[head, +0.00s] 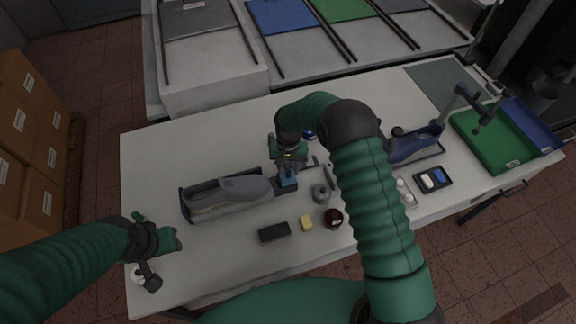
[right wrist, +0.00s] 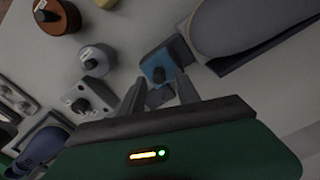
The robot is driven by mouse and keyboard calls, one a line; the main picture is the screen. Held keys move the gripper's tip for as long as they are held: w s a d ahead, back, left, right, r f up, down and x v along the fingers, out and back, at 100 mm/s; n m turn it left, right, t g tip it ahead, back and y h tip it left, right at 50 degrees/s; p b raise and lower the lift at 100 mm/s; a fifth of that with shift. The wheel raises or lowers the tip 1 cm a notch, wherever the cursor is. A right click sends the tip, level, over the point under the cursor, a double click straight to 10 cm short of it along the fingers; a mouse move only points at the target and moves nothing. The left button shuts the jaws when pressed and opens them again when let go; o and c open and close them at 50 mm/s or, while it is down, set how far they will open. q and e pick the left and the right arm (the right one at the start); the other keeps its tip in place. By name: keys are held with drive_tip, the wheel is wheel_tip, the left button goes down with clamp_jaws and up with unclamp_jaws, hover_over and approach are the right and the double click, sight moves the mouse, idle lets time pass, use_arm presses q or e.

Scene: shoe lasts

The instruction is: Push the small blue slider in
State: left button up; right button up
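The small blue slider (head: 288,178) sits on a dark base at the right end of the holder that carries a grey shoe last (head: 228,194). In the right wrist view the slider (right wrist: 160,64) is a blue block with a dark round knob. My right gripper (head: 288,168) is right over the slider. Its two fingers (right wrist: 160,92) are apart and empty, with the slider showing just beyond and between the tips; I cannot tell whether they touch it. My left gripper (head: 168,260) is near the table's left front edge; its fingers are unclear.
A grey round piece (head: 320,193), a brown jar (head: 333,218), a yellow block (head: 306,223) and a black block (head: 274,232) stand near the slider. Farther right are a blue last (head: 415,146), a black tray (head: 432,180) and a green bin (head: 490,140). The back left table is clear.

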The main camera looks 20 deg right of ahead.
drive_tip(key=shift+s, duration=0.25)
drive_tip(key=shift+w+f, duration=0.15)
clamp_jaws()
idle(1.1)
